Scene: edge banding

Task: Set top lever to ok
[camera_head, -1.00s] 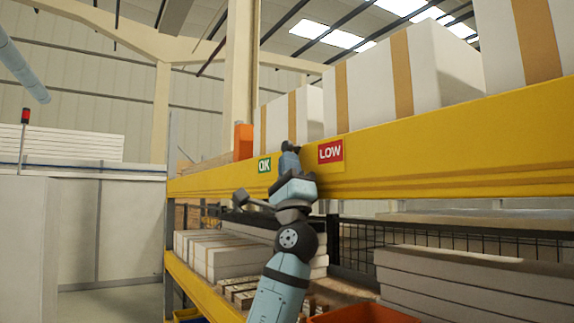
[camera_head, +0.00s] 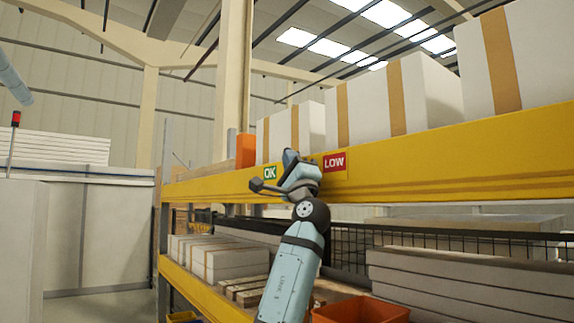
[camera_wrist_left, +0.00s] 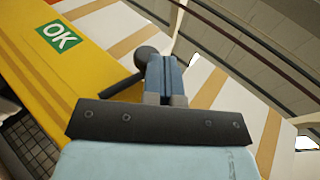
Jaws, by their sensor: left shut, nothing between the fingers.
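The green OK sign (camera_head: 270,172) and the red LOW sign (camera_head: 334,161) are on the yellow top beam, OK on the left. My left gripper (camera_head: 290,157) is shut and empty, raised in front of the beam between the signs. In the left wrist view its blue fingers (camera_wrist_left: 166,76) are together. There the lever's dark round knob (camera_wrist_left: 147,54) shows right beside the fingertips, on the OK side, with a dark rod below it. I cannot tell whether they touch. The OK sign also shows in the left wrist view (camera_wrist_left: 59,36). The gripper mostly hides the lever in the head view.
White boxes with tan bands (camera_head: 364,107) stand on top behind the yellow beam. An orange block (camera_head: 245,150) stands at its left. Lower shelves hold white stacks (camera_head: 215,258) and an orange bin (camera_head: 360,309). There is open floor at the left.

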